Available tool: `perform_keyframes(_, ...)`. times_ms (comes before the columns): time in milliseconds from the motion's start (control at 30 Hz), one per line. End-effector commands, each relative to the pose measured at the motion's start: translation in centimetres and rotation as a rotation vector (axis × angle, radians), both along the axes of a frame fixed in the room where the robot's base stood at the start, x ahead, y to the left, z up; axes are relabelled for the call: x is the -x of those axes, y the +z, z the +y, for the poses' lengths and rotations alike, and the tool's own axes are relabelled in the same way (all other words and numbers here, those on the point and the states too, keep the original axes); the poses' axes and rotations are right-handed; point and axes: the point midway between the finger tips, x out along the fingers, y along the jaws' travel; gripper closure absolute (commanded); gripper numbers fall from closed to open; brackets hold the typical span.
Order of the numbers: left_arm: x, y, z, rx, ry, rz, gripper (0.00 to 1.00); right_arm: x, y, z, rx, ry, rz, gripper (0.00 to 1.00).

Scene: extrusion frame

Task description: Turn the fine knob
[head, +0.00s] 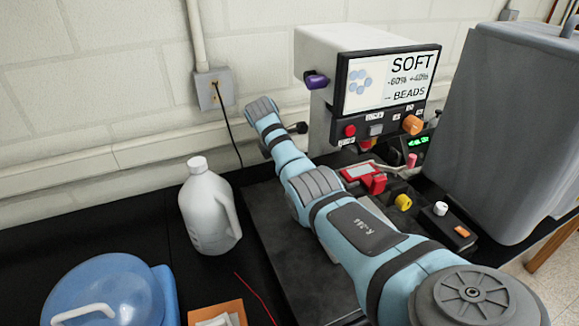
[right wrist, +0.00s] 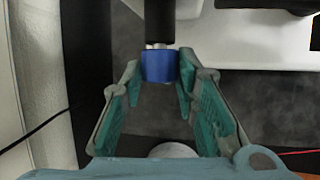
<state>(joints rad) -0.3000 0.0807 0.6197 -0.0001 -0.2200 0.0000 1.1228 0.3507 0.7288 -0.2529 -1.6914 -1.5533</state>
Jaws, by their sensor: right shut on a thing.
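In the right wrist view a blue knob (right wrist: 159,67) sits on the end of a black shaft (right wrist: 160,20), with a silver collar between them. I take it for the fine knob. My right gripper (right wrist: 160,72) has a finger on each side of the knob and is shut on it; small gaps show at the tips. In the head view my right arm reaches across the bench to the left side of the instrument (head: 318,46). The knob and the fingertips are not visible there. My left gripper is not in view.
A black-ended lever (head: 297,128) sticks out near my right wrist. A white jug (head: 209,208) and a blue-lidded container (head: 106,290) stand left of my arm. A screen (head: 390,78), an orange knob (head: 413,124) and a grey bin (head: 500,130) are at the right.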

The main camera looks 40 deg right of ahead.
Motion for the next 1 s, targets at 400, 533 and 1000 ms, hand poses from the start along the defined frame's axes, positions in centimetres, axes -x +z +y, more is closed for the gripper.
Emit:
perform_keyframes(400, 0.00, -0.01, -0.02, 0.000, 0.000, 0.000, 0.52, 0.32, -0.24, 0.04, 0.055, 0.005, -0.159, 1.00)
perform_keyframes(533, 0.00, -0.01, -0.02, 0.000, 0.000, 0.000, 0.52, 0.46, -0.35, 0.13, 0.085, 0.006, -0.249, 1.00)
perform_keyframes(1000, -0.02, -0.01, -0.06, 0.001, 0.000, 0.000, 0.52, 0.80, -0.56, 0.25, 0.181, 0.004, -0.527, 1.00)
